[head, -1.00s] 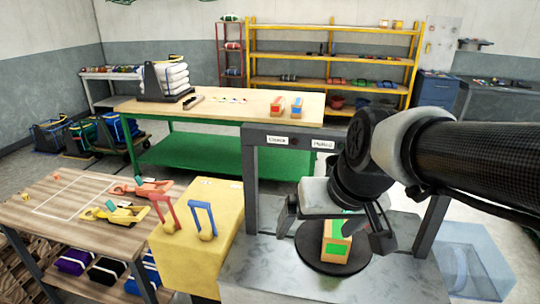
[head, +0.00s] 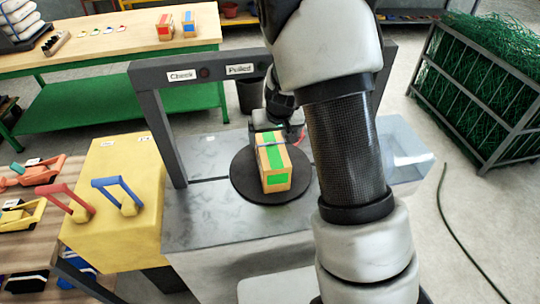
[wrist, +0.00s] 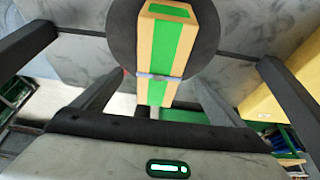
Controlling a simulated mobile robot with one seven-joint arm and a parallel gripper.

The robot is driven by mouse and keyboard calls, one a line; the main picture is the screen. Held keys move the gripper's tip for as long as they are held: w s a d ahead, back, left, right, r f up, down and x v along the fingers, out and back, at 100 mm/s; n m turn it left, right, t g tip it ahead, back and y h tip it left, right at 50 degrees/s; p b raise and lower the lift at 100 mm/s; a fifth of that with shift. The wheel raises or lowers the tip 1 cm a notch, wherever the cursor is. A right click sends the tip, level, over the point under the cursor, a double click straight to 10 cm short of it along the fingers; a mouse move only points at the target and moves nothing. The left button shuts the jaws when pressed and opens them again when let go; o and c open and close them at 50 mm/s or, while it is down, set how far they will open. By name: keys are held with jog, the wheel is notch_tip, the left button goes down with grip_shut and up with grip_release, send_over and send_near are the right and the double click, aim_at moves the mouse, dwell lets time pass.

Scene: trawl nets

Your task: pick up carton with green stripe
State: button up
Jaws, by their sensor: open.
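The carton with the green stripe (head: 274,161) is tan, with a thin pale blue band across it. It sits on the round black disc (head: 247,187) on the grey metal bench. My gripper (head: 276,122) is at the carton's far end in the head view, partly hidden by the carton and my arm. In the wrist view the carton (wrist: 171,42) lies between and beyond the fingers of my gripper (wrist: 157,76). The fingers are apart, with space on both sides of the carton. Contact with the carton cannot be made out.
A dark frame (head: 163,128) with two labels stands over the bench close to my gripper. A yellow block (head: 120,190) with red and blue levers stands at left. A clear bluish box (head: 403,155) is at right. A crate of green netting (head: 485,95) stands behind.

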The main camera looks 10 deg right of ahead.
aim_at(271, 146)
jog(key=x, duration=1)
jog(key=shift+w+f, duration=0.2)
jog(key=shift+w, duration=0.2)
jog(key=shift+c, duration=0.3)
jog(key=c, duration=1.4)
jog(key=shift+c, duration=1.4)
jog(key=shift+r, duration=0.25)
